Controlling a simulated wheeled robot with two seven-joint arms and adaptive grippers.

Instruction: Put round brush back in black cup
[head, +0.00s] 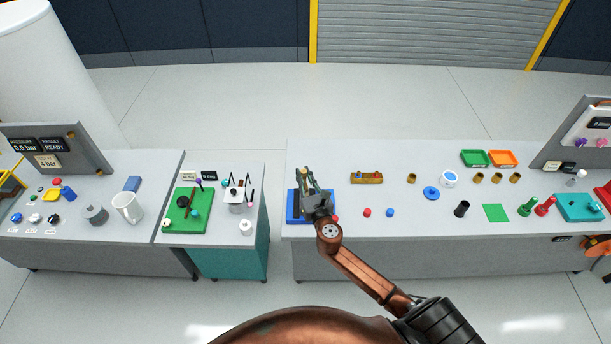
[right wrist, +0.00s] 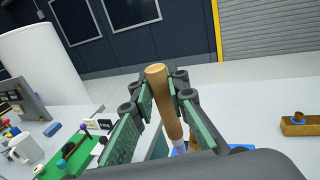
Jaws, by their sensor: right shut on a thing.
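My right gripper (head: 308,183) is above the blue tray (head: 294,214) at the left end of the long grey table. It is shut on a round wooden handle, which I take to be the round brush (right wrist: 156,80). In the right wrist view the handle stands between the green-padded fingers (right wrist: 165,104), tilted a little, with its rounded end up. A black cup-like cylinder (head: 461,209) stands upright on the same table, well to the right and apart from the gripper. My left gripper is not in view.
Red (head: 367,212) and blue (head: 390,212) knobs lie between the gripper and the black cylinder. A wooden block (head: 366,178), a blue disc (head: 431,193) and a green square (head: 495,212) are also on the table. A gap separates it from the green-mat table (head: 169,231).

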